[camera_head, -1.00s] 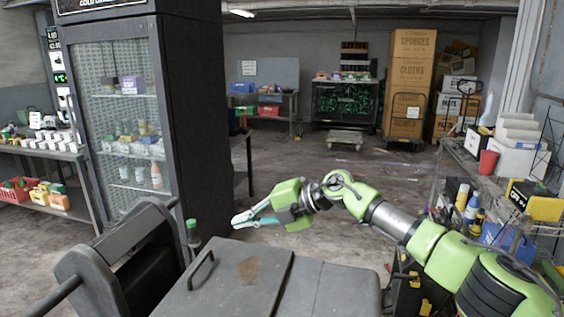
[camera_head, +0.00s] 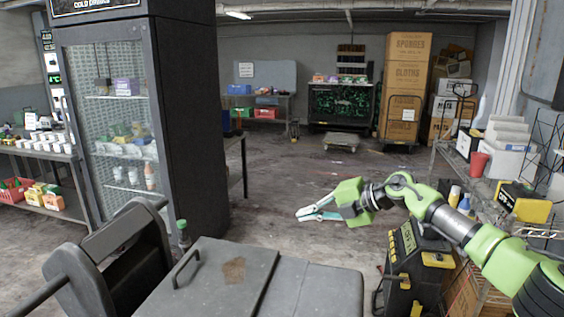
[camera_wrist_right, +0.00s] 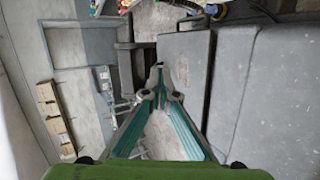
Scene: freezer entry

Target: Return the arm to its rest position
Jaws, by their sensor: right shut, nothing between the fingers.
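My right arm (camera_head: 440,215) is green and grey and reaches in from the right in the head view. Its gripper (camera_head: 302,214) points left, over open floor, behind the grey chest with the handle. The fingers are shut and empty. In the right wrist view the teal-edged fingers (camera_wrist_right: 159,72) come together at their tips with nothing between them. My left arm and gripper are not in view.
The grey lidded chest (camera_head: 310,292) is in front. A glass-door drinks cooler (camera_head: 190,130) stands at left. A black and yellow case (camera_head: 412,270) stands below my arm. A cluttered shelf (camera_head: 480,185) is at right.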

